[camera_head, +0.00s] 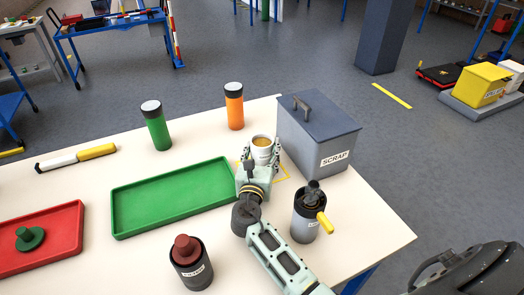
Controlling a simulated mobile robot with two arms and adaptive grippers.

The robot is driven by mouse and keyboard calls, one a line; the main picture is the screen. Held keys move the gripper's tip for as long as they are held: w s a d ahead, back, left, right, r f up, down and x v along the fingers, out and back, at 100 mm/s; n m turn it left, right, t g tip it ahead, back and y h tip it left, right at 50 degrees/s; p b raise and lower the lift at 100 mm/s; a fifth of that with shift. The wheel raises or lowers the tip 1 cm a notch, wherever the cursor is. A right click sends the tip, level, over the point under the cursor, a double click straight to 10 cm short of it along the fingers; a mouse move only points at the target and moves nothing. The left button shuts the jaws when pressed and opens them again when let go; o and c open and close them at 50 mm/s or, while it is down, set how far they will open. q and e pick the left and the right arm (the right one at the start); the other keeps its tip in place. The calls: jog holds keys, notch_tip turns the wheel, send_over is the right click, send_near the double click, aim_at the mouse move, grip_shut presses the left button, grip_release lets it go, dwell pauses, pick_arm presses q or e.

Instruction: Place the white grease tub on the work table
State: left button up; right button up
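The white grease tub (262,157), with amber contents at its open top, is upright at the work table (100,170), beside the grey scrap box. My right gripper (262,148) reaches in from the front, with one finger on each side of the tub. The fingers are close to the tub's sides, but I cannot tell whether they press on it. The tub's base is partly hidden by the gripper, so contact with the table is unclear. A yellow outline (287,178) shows on the table around this spot. My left gripper is not in view.
The grey scrap box (322,140) stands close right of the tub. A grey canister with a yellow handle (305,222) is near my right arm. A green tray (150,210), red tray (65,255), green bottle (157,128) and orange bottle (234,108) are left. The right front corner is clear.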

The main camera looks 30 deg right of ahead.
jog(key=o, duration=0.3)
jog(key=shift+r, duration=0.25)
jog(key=v, duration=1.2)
jog(key=shift+f+b, duration=0.1)
jog(key=shift+b, duration=0.25)
